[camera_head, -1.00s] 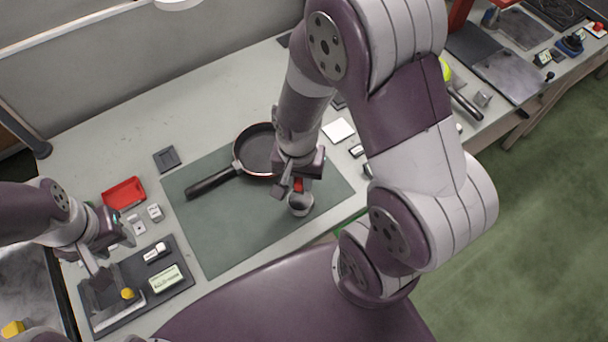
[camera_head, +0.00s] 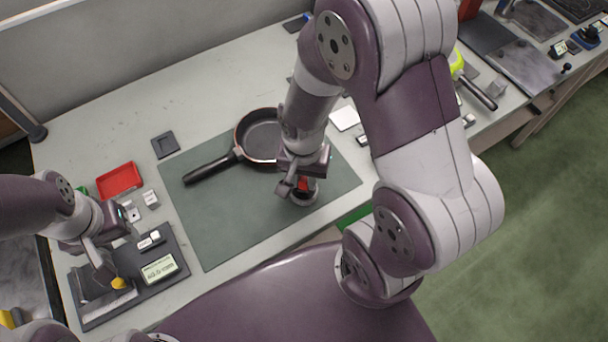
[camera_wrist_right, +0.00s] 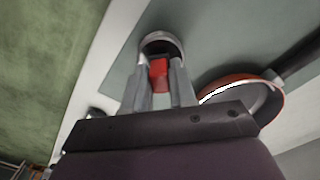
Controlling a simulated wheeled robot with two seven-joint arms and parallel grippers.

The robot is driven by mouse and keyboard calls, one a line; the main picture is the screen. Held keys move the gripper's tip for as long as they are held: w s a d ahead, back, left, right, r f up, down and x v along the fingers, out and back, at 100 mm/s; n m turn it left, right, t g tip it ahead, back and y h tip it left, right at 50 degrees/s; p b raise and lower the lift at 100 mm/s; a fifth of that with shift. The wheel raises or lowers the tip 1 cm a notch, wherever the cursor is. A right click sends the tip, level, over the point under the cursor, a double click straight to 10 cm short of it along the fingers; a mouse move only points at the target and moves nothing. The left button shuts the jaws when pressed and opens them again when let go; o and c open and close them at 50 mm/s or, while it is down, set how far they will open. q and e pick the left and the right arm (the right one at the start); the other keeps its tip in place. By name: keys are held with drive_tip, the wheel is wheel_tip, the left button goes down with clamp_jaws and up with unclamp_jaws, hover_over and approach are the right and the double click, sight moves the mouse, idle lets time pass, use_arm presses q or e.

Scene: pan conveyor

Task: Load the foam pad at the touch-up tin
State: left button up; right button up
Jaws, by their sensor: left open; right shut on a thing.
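My right gripper (camera_head: 300,182) is shut on a small red piece (camera_wrist_right: 158,72), which I take to be the foam pad's holder. The touch-up tin (camera_wrist_right: 162,42) is a round grey cup with a dark inside. It also shows in the head view (camera_head: 304,198), standing on the green mat below the gripper. The red piece reaches down at the tin's mouth; its lower end and any foam are hidden, so I cannot tell contact. My left gripper (camera_head: 106,270) is open over the dark tray at the left, close to a yellow knob (camera_head: 118,283).
A black-handled pan (camera_head: 259,140) lies on the green mat (camera_head: 225,220), close to the right gripper. A red tray (camera_head: 119,180) and small blocks (camera_head: 150,199) lie near the left arm. The dark tray (camera_head: 180,248) holds a small display (camera_head: 158,269). The mat's front part is clear.

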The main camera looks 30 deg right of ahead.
sight(304, 178)
drive_tip(key=shift+f+b, duration=0.35)
drive_tip(key=shift+f, duration=0.15)
idle(0.4)
drive_tip(key=shift+s, duration=0.1)
idle(1.0)
wheel_tip(304, 178, up, 7)
drive_tip(key=p, duration=0.7)
drive_tip(key=shift+r+p, duration=0.1)
drive_tip(key=shift+p, duration=0.25)
